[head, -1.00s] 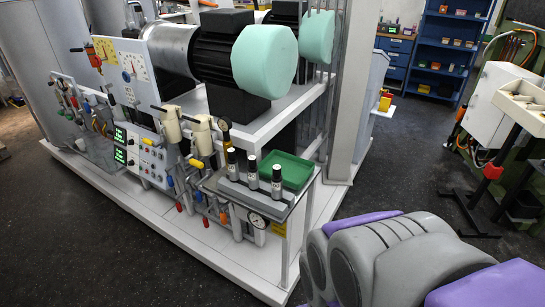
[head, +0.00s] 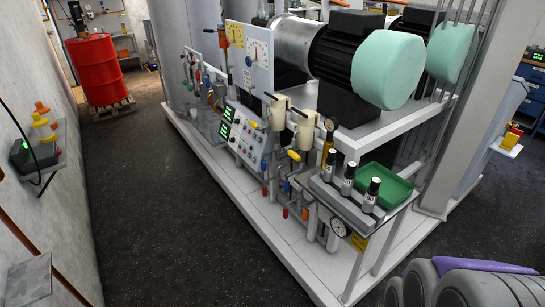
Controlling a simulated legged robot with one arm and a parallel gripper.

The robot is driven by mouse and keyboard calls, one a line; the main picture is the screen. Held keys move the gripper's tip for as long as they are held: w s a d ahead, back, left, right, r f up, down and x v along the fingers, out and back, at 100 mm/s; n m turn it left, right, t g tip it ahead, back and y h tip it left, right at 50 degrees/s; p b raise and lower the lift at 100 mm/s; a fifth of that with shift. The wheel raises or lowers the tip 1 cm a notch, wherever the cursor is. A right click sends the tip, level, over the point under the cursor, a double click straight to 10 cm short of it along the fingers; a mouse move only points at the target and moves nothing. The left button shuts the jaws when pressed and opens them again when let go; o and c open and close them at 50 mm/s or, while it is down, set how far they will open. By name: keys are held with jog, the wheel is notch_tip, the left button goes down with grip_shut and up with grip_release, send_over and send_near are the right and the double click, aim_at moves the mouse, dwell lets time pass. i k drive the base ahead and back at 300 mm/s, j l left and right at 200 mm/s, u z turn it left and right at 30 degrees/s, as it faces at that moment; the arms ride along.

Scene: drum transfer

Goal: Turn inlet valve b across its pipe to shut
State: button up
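Several small valves with coloured lever handles sit on the pipework along the near side of the machine skid. A yellow lever (head: 294,155) and a second yellow lever (head: 253,124) are at the top of the pipes. Blue (head: 286,186), red (head: 285,212) and orange (head: 304,214) handles are lower down. I cannot tell which one is inlet valve b; any labels are too small to read. My gripper is not in view. A grey and purple rounded part of my own body shows at the bottom right, apart from the valves.
A shelf on the skid holds a green tray (head: 385,188) and dark bottles (head: 347,186). A pressure gauge (head: 338,227) is below it. Dark floor (head: 180,220) is clear between the skid and the left wall. A wall shelf (head: 50,165) juts out; a red drum (head: 95,70) stands far back.

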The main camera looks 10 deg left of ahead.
aim_at(263, 162)
jog(key=i+j, duration=0.25)
jog(key=i+j+z, duration=0.1)
jog(key=i+j, duration=0.15)
jog(key=j, duration=0.25)
jog(key=i+j, duration=0.2)
jog(key=j, duration=0.2)
jog(key=i+j, duration=0.25)
jog(key=i+j+z, duration=0.1)
jog(key=i+j, duration=0.15)
jog(key=j, duration=0.25)
jog(key=i+j, duration=0.2)
jog(key=j, duration=0.2)
jog(key=i+j+z, duration=0.1)
jog(key=i+j, duration=0.15)
jog(key=j, duration=0.2)
